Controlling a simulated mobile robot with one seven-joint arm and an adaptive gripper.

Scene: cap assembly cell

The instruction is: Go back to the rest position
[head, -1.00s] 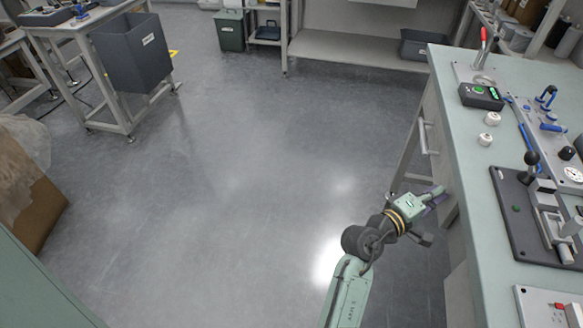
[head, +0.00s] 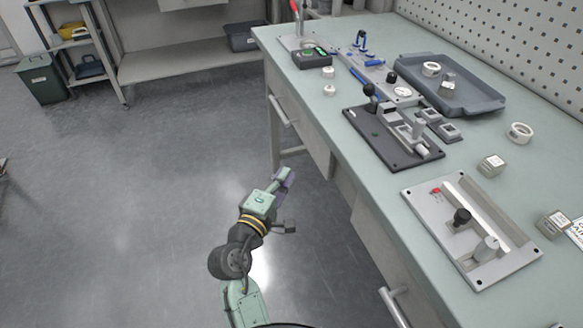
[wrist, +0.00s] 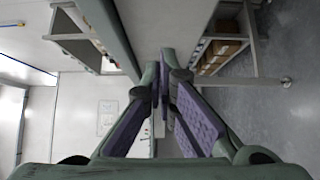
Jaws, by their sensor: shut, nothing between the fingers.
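My gripper (head: 284,179) is at the end of my green and black arm, over the open floor to the left of the workbench (head: 345,178). It is apart from the bench and below the level of its top. In the wrist view, the two purple-padded fingers (wrist: 162,95) come together at their tips, with nothing between them. My arm reaches up from the bottom of the head view, bent at the black joint.
The bench carries a dark fixture (head: 375,145), a grey tray (head: 490,98) with parts, a light plate with knobs (head: 425,205) and small white caps (head: 329,90). Drawer handles (head: 284,112) stick out of its front. Grey floor (head: 110,200) lies clear at the left. A green bin (head: 42,80) stands far back.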

